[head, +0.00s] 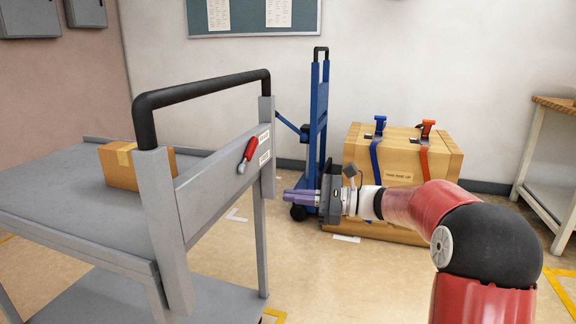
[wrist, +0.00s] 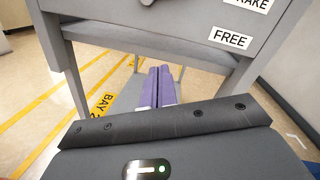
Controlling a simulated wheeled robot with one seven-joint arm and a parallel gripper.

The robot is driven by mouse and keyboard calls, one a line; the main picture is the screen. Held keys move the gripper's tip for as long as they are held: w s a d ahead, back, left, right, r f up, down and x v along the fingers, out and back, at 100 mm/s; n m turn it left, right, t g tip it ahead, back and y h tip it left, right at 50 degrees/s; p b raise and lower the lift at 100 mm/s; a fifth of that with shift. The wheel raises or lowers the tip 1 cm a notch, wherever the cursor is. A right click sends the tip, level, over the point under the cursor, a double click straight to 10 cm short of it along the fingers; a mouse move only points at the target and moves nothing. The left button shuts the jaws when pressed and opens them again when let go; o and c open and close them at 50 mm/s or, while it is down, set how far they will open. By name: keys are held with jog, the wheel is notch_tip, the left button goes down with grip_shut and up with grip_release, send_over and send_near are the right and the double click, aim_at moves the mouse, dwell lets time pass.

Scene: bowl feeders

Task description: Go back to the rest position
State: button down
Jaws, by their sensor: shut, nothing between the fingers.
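My gripper (head: 299,197) is in the middle of the head view, at the end of my red arm. Its purple fingers point left toward the grey cart and are together, with nothing between them. In the wrist view the shut fingers (wrist: 159,88) point under the cart's end panel. The grey cart (head: 70,205) has a black handle (head: 205,88) and a red lever (head: 249,150) on its end panel. In the head view the gripper is to the right of the cart's post and looks apart from it.
A cardboard box (head: 121,169) lies on the cart's top shelf. A blue hand truck (head: 319,130) and a wooden crate (head: 442,159) with blue and red straps stand behind my gripper. A workbench (head: 548,150) is at the right. Yellow lines (wrist: 62,93) mark the floor.

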jog(key=s+a+f+n+g+h+p, duration=0.1)
jog(key=s+n+h, duration=0.25)
jog(key=s, duration=0.45)
jog(key=s+a+f+n+g+h+p, duration=0.1)
jog(key=s+f+n+h, duration=0.15)
jog(key=s+h, duration=0.45)
jog(key=s+d+f+n+t+h, duration=0.1)
jog(key=s+d+n+t+h, duration=0.1)
jog(key=s+d, duration=0.4)
jog(key=s+d+f+n+t+h+p, duration=0.1)
jog(key=s+d+n+h, duration=0.4)
jog(key=s, duration=0.6)
jog(key=d+n, duration=0.1)
jog(key=n, duration=0.1)
jog(key=shift+s+d+f+n+t, duration=0.3)
jog(key=shift+d+t, duration=0.05)
jog(key=shift+t, duration=0.05)
